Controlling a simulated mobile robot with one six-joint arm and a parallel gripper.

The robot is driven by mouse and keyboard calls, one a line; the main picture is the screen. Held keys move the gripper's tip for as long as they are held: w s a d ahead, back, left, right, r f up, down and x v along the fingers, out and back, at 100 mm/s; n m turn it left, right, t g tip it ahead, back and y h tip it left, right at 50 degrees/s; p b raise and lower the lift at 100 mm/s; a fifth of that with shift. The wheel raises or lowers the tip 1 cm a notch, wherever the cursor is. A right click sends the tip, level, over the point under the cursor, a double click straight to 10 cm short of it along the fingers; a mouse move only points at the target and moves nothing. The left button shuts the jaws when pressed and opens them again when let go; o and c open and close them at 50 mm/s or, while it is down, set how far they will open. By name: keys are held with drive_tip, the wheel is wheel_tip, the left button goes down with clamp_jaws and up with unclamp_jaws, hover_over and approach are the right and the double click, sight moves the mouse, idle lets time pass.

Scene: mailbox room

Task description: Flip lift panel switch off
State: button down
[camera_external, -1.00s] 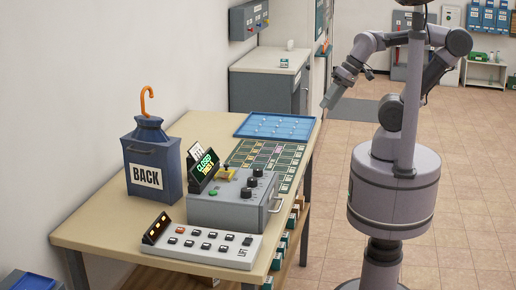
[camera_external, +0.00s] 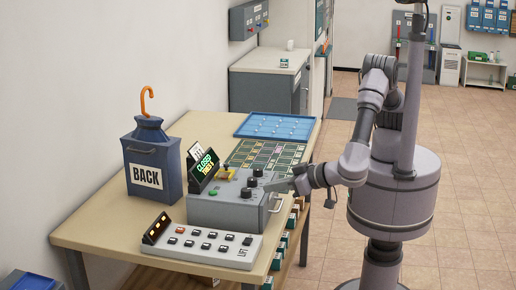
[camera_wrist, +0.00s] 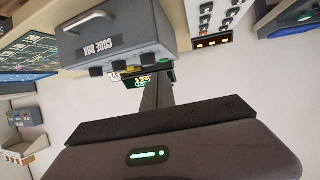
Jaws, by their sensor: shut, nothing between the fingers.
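The lift panel (camera_external: 215,258) is a pale slanted box at the front edge of the table, with several small dark switches, one red one (camera_external: 180,231) and an orange-lit display (camera_external: 155,228) at its left. Its switch positions are too small to read. In the wrist view, part of the panel (camera_wrist: 228,24) shows at the top right. My gripper (camera_external: 272,187) is shut and empty, by the right side of the grey code box (camera_external: 215,212), behind and to the right of the panel. In the wrist view my fingers (camera_wrist: 157,88) point toward the code box (camera_wrist: 125,28); contact cannot be told.
A blue "BACK" bin (camera_external: 150,160) with an orange hook stands left. A blue tray (camera_external: 275,126) and a grid mat (camera_external: 262,158) lie behind. Floor to the right is clear.

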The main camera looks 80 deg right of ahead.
drive_tip(key=s+a+f+t+y, duration=0.1)
drive_tip(key=s+a+f+y, duration=0.1)
drive_tip(key=s+a, duration=0.1)
drive_tip(key=s+a+f+n+t+y, duration=0.1)
drive_tip(key=s+a+f, duration=0.1)
drive_tip(key=s+a, duration=0.2)
drive_tip(key=shift+s+a+f+y, duration=0.25)
drive_tip(key=shift+a+y, duration=0.15)
drive_tip(key=shift+a, duration=0.75)
drive_tip(key=shift+w, duration=0.1)
drive_tip(key=b, duration=0.3)
hover_over(257, 246)
drive_tip(key=f, duration=0.2)
drive_tip(key=shift+d+f, duration=0.3)
drive_tip(key=shift+d, duration=0.1)
drive_tip(key=f, duration=0.2)
drive_tip(key=shift+a+f, duration=0.2)
drive_tip(key=shift+f, duration=0.15)
drive_tip(key=shift+f+b, duration=0.4)
drive_tip(key=shift+f, duration=0.15)
drive_tip(key=shift+a, duration=0.1)
